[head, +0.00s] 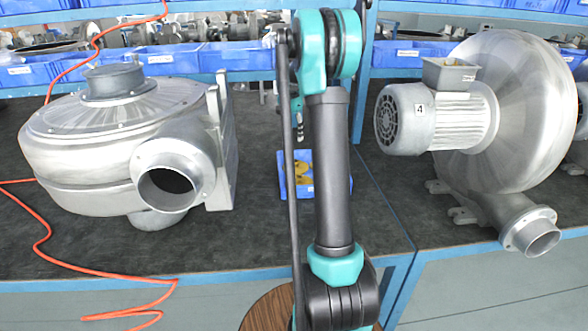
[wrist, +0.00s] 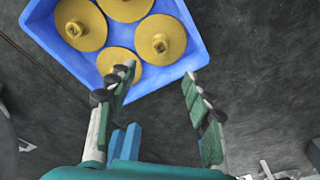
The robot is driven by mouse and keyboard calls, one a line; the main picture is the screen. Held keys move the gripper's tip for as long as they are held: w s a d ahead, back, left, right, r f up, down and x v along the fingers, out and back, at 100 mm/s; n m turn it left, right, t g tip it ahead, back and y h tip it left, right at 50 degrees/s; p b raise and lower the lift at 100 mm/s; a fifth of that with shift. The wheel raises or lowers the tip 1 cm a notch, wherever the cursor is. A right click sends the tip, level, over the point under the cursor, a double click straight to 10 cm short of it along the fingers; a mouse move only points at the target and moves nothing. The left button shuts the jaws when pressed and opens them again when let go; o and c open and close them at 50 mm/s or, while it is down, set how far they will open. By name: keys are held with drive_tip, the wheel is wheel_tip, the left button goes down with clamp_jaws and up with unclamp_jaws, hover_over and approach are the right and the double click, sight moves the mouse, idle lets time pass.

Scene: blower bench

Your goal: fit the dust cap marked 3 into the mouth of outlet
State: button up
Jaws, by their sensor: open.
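Several round yellow dust caps, such as one at the tray's upper left (wrist: 80,25) and one at its right (wrist: 160,40), lie in a blue tray (wrist: 198,45). No number is readable on any cap. In the wrist view, my gripper (wrist: 156,78) is open and empty, with its fingertips near the tray's lower edge. One fingertip overlaps the lowest cap (wrist: 113,57) in the picture; I cannot tell the height between them. The left blower's round outlet (head: 168,188) is open and faces forward. The right blower's outlet (head: 541,236) also faces forward. My arm hides part of the tray in the head view.
The left blower (head: 75,130) and right blower (head: 535,110) stand on the dark bench (head: 230,240). The right motor carries a label 4 (head: 420,108). An orange hose (head: 45,235) trails at the left. Blue bins (head: 170,60) line the back. Bare bench lies around the tray.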

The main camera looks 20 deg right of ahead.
sight(295, 161)
drive_tip(key=f, duration=0.8)
drive_tip(key=d+f, duration=0.1)
drive_tip(key=f, duration=0.3)
drive_tip(key=shift+w+f, duration=0.35)
drive_tip(key=shift+w, duration=0.05)
drive_tip(key=shift+c, duration=0.3)
clamp_jaws()
